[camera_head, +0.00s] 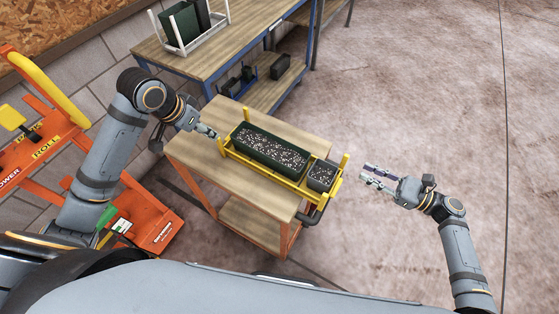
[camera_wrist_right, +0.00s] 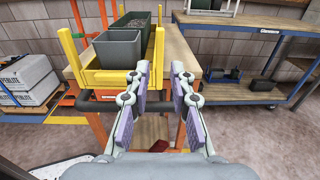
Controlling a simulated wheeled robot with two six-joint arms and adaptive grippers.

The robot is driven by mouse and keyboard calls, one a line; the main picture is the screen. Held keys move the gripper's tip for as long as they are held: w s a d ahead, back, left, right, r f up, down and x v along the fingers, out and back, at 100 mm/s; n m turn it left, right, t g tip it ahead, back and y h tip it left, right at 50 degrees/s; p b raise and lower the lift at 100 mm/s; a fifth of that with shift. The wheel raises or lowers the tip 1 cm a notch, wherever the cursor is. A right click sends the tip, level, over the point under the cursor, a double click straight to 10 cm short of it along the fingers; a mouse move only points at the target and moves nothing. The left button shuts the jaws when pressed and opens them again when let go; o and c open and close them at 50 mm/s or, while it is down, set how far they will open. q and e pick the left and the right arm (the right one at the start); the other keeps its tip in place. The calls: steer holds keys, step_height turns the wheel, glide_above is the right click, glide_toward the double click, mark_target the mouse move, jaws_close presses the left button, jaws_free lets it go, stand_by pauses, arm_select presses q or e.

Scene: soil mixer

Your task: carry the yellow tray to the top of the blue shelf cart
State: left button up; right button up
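The yellow tray (camera_head: 262,174) sits on the wooden top of an orange cart (camera_head: 190,152). It holds a long dark green planter (camera_head: 268,160) and a small dark pot (camera_head: 321,177), both filled with speckled soil. The tray's end also shows in the right wrist view (camera_wrist_right: 112,78). The blue shelf cart (camera_head: 215,82) stands behind. My left gripper (camera_head: 212,133) is close to the tray's left end; contact and finger gap are too small to tell. My right gripper (camera_head: 365,175) is open and empty, apart from the tray's right end; its spread fingers show in the wrist view (camera_wrist_right: 160,78).
A white tray (camera_head: 196,38) with a dark green planter stands on the blue cart's top; the top nearer me is bare. Small dark containers (camera_head: 280,66) sit on its lower shelf. Orange equipment (camera_head: 50,150) stands left. The floor at right is clear.

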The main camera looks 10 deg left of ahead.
mark_target(219, 140)
arm_select(q)
steer(key=x, duration=0.9)
arm_select(e)
steer(key=x, duration=0.9)
arm_select(q)
steer(key=shift+s, duration=0.1)
arm_select(e)
steer(key=shift+s, duration=0.1)
arm_select(q)
steer(key=shift+c, duration=0.3)
arm_select(e)
steer(key=shift+c, duration=0.2)
arm_select(q)
steer(key=c, duration=0.5)
arm_select(e)
jaws_close()
arm_select(q)
jaws_close()
steer(key=shift+r, duration=0.1)
arm_select(e)
steer(key=shift+r, duration=0.1)
